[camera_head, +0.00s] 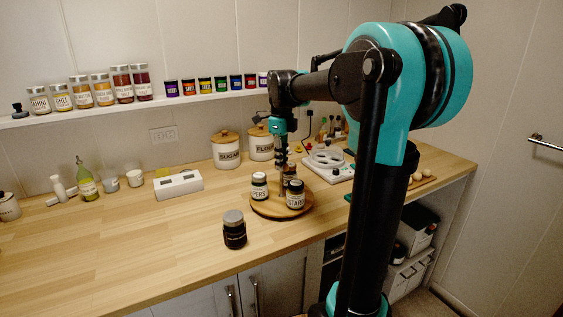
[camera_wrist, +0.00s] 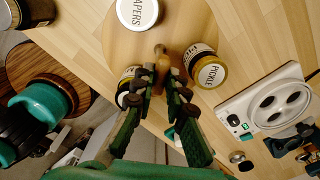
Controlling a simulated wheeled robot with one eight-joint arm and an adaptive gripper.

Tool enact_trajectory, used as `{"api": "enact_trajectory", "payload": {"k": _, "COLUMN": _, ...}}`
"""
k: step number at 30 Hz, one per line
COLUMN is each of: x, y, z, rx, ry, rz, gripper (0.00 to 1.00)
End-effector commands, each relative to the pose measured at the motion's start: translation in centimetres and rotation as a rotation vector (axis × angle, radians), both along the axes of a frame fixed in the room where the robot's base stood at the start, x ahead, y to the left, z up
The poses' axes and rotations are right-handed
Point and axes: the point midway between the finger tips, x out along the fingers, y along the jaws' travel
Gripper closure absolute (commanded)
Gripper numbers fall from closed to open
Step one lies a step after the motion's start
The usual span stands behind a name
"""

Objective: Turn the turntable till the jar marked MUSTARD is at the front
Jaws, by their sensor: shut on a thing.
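The round wooden turntable (camera_head: 262,208) stands on the counter with several jars around a central wooden peg (camera_wrist: 160,49). The MUSTARD jar (camera_head: 296,195) is at its front right, label partly readable; in the wrist view it is mostly hidden behind my fingers. The CAPERS jar (camera_head: 259,187), white-lidded, is at the left; its lid shows in the wrist view (camera_wrist: 138,12). The PICKLE jar (camera_wrist: 208,68) is at the back, partly hidden in the head view. My gripper (camera_wrist: 158,72) points down among the jars and is shut, apparently on the peg.
A dark jar (camera_head: 234,232) stands apart on the counter, front left of the turntable. A white appliance with round plates (camera_head: 332,170) is to the right. SUGAR (camera_head: 226,152) and FLOUR (camera_head: 260,146) canisters stand behind.

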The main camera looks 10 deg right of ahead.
Motion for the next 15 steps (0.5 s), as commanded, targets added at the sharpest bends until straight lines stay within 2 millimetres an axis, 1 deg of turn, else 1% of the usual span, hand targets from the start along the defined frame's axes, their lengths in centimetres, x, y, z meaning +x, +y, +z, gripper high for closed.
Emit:
{"api": "enact_trajectory", "payload": {"k": 6, "x": 0.06, "y": 0.0, "z": 0.05, "rx": 0.0, "ry": -0.001, "rz": -0.078, "gripper": 1.0}}
{"api": "enact_trajectory", "payload": {"k": 15, "x": 0.06, "y": 0.0, "z": 0.05, "rx": 0.0, "ry": -0.001, "rz": -0.139, "gripper": 1.0}}
